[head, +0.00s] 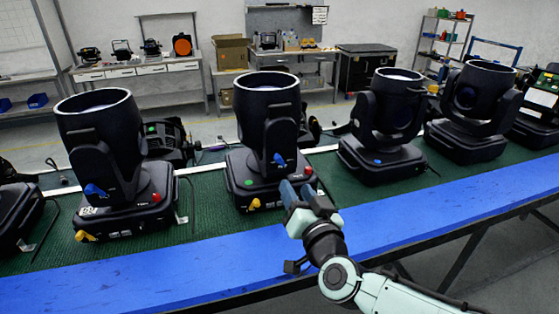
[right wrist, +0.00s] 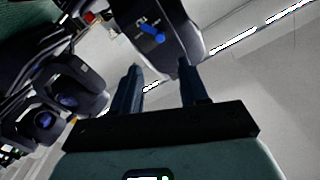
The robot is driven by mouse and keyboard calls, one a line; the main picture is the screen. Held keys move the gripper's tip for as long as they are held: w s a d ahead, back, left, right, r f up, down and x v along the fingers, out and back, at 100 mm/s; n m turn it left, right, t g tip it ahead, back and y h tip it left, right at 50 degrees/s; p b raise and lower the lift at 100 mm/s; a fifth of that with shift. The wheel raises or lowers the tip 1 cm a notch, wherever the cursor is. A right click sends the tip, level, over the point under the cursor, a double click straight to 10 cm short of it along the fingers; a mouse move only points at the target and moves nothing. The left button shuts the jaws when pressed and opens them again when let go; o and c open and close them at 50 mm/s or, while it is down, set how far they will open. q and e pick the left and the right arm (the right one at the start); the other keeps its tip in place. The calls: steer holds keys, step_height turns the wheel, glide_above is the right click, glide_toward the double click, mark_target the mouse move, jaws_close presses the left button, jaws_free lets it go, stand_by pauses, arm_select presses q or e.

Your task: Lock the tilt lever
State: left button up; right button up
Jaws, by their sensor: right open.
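The middle black moving-head light (head: 268,108) stands on the green mat with its can pointing up. Its blue tilt lever (head: 280,160) sits on the near side of the yoke. My right gripper (head: 299,190) is in front of this light, a little below and right of the lever. In the right wrist view the blue lever (right wrist: 152,33) lies beyond my open fingers (right wrist: 158,74), roughly in line with the gap, with white lettering beside it. The fingers are empty and apart from the lever. The left gripper is not in view.
Similar lights stand left (head: 105,150) and right (head: 385,120) on the green mat (head: 205,205). The middle base has a red knob (head: 307,170) and a yellow knob (head: 254,204) near my gripper. A blue strip (head: 180,262) edges the front. Shelves and benches stand behind.

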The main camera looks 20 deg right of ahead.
mark_target(280, 160)
steer(key=w, duration=1.1)
steer(key=shift+w+a+f+p, duration=0.1)
steer(key=shift+w+a+p, duration=0.15)
steer(key=shift+p, duration=0.15)
jaws_close()
